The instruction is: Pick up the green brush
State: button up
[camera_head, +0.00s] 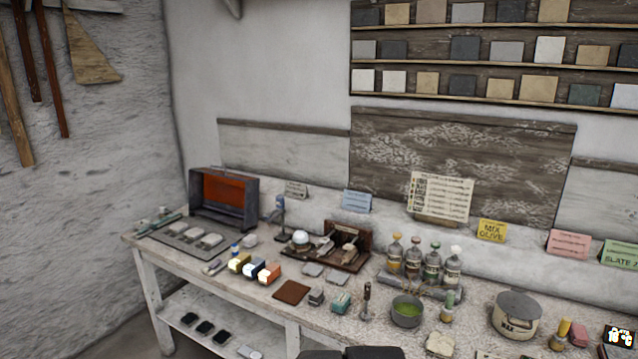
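No thing is clearly recognisable as a green brush at this size. A small green-topped upright item (448,305) stands right of the bowl of green liquid (407,311); I cannot tell whether it is a brush. A teal-green block (341,302) lies left of the bowl, and its kind is also unclear. A dark shape at the bottom middle edge, probably my gripper (352,353), is cut off by the frame. Its fingers cannot be made out, and it appears apart from both green items.
The worktable (225,291) is crowded. Several stoppered bottles (432,262) stand in a rack behind the bowl. A lidded pot (516,314) stands to the right, a dark upright tool (366,300) left of the bowl. An open dark box (224,197) stands at the back left.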

aim_at(445, 316)
jog(key=l+u, duration=0.1)
jog(key=k+j+u, duration=0.15)
jog(key=i+l+z, duration=0.15)
jog(key=i+l, duration=0.95)
